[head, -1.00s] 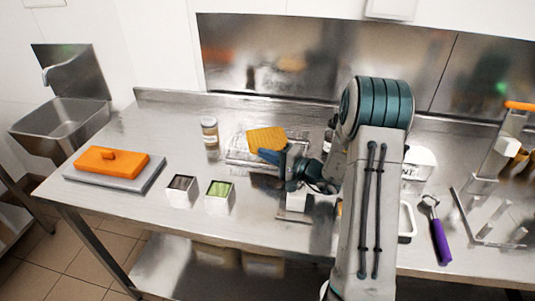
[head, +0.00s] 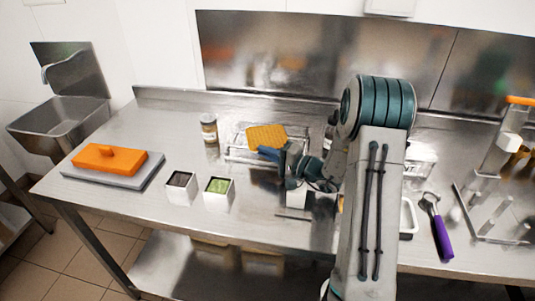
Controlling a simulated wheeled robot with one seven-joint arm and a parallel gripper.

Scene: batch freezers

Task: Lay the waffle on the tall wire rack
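The waffle (head: 266,137) is a flat golden piece with a grid pattern, in the middle of the head view. It is over a wire rack (head: 236,154) on the steel table; I cannot tell whether it touches the wires. My gripper (head: 272,153) is at the waffle's near right edge, with a blue finger showing. The arm and gripper body hide part of the rack and the fingertips' contact, so I cannot tell whether the fingers are shut on the waffle.
A jar (head: 209,128) stands left of the rack. Two small square containers, one dark-filled (head: 181,187) and one green-filled (head: 219,192), stand in front. An orange block on a grey slab (head: 110,161) lies at left. A purple-handled scoop (head: 437,228) lies at right.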

